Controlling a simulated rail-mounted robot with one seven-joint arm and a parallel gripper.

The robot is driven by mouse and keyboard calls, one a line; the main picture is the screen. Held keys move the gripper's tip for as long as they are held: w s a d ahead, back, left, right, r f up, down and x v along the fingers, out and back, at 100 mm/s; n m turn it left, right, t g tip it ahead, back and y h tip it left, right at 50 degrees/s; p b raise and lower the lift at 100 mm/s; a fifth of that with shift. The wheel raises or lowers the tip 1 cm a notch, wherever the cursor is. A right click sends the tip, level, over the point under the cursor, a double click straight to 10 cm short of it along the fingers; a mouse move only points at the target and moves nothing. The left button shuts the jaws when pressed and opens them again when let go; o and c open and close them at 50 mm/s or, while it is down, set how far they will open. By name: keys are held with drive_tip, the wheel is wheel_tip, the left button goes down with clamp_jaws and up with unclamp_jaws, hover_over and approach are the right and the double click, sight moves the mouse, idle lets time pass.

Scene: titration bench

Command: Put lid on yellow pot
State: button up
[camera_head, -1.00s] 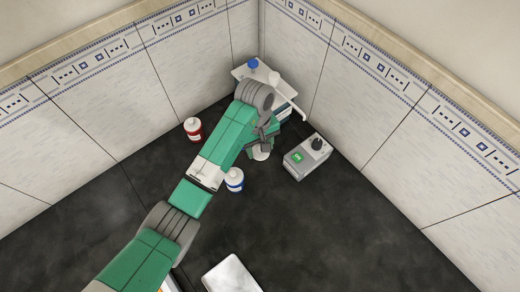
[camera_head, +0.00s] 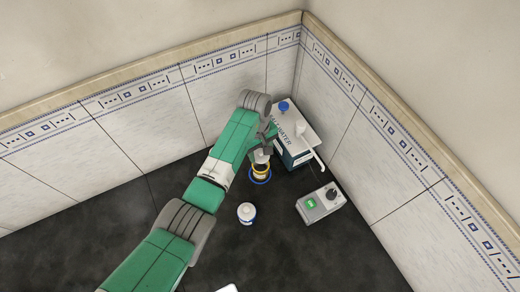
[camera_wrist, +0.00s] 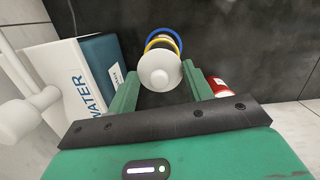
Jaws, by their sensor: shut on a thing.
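My gripper (camera_head: 264,148) is shut on a white round lid (camera_head: 261,158). In the wrist view the lid (camera_wrist: 160,72) sits between the two green fingers (camera_wrist: 163,85), with its round knob facing the camera. Right below the lid is the yellow pot (camera_head: 260,170), showing as a yellow ring with a blue ring at its foot. In the wrist view the pot's yellow rim (camera_wrist: 164,41) shows just beyond the lid, partly covered by it. I cannot tell whether the lid touches the pot.
A white and teal water unit (camera_head: 292,155) stands close on the right, its blue cap (camera_head: 284,106) on top. A grey device with a green display (camera_head: 320,204) is farther right. A white pot with blue (camera_head: 246,213) stands in front. A red pot (camera_wrist: 218,87) is beside the right finger.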

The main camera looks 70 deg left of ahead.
wheel_tip(320, 180, down, 4)
drive_tip(key=b, duration=0.3)
drive_tip(key=shift+f+b, duration=0.6)
drive_tip(key=shift+f, duration=0.1)
drive_tip(key=shift+r+p, duration=0.1)
drive_tip(key=shift+p, duration=0.4)
drive_tip(key=shift+f, duration=0.25)
idle(1.6)
drive_tip(key=o, duration=1.5)
drive_tip(key=shift+r+p, duration=0.1)
drive_tip(key=shift+p, duration=0.2)
wheel_tip(320, 180, up, 7)
drive_tip(key=p, duration=0.7)
